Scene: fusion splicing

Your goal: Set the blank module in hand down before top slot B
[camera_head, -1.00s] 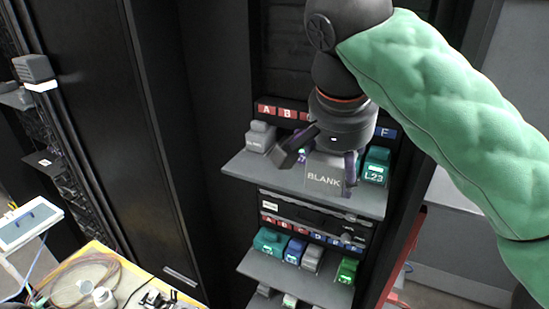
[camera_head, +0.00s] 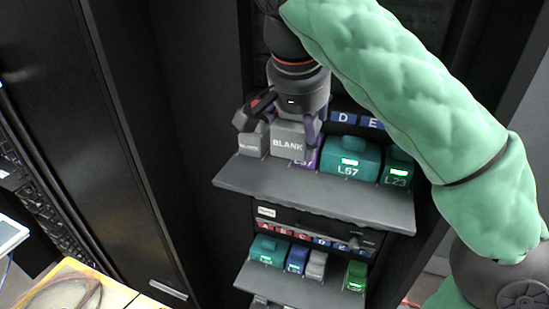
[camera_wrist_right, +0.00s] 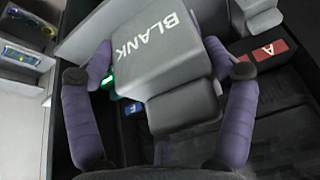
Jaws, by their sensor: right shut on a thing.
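My right gripper (camera_head: 277,124) comes down from above, its fingers shut around the sides of the grey module marked BLANK (camera_head: 289,142). In the right wrist view, the held module (camera_wrist_right: 160,65) sits between the purple fingers (camera_wrist_right: 160,95), beside a red A label (camera_wrist_right: 267,51). The head view hides the slot B label behind my gripper. My left gripper is not in view.
A wide teal module L67 (camera_head: 350,157) and a green module L23 (camera_head: 397,168) stand farther right on the top shelf. The shelf's front strip is clear. A lower shelf (camera_head: 300,287) carries several coloured modules. A black cabinet door (camera_head: 120,130) stands at left.

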